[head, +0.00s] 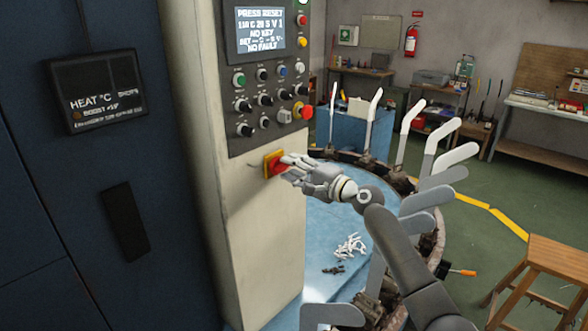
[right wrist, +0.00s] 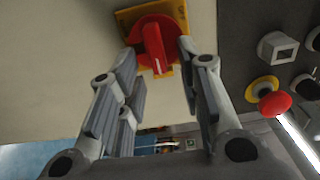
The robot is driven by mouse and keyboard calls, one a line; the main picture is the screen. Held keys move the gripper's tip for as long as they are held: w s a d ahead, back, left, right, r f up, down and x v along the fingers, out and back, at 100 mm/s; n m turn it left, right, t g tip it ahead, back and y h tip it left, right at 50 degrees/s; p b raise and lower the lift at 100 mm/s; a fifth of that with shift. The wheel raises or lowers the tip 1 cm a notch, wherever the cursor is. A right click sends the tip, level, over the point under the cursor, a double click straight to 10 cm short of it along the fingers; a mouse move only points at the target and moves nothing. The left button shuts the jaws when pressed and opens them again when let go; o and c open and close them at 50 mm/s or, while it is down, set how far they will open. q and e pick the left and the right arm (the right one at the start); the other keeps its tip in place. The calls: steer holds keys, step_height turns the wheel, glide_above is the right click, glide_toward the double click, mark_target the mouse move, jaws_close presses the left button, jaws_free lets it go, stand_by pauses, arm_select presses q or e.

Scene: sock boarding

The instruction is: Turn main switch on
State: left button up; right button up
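The main switch (head: 273,165) is a red rotary handle on a yellow plate, low on the cream control column. In the right wrist view the red handle (right wrist: 154,46) stands out from the yellow plate (right wrist: 128,17). My right gripper (head: 287,169) is at the switch in the head view. In the right wrist view its two fingers (right wrist: 158,62) are apart, one on each side of the handle. A gap shows between the handle and the fingers; I cannot tell if either touches it. My left gripper is not in view.
The control panel (head: 262,139) above has a display (head: 261,31), several knobs and a red emergency button (head: 303,109). A round carousel with grey sock boards (head: 437,196) stands close to my right arm. A wooden stool (head: 545,270) is at the lower right.

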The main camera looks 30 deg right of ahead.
steer(key=v, duration=1.2)
stand_by(0.6)
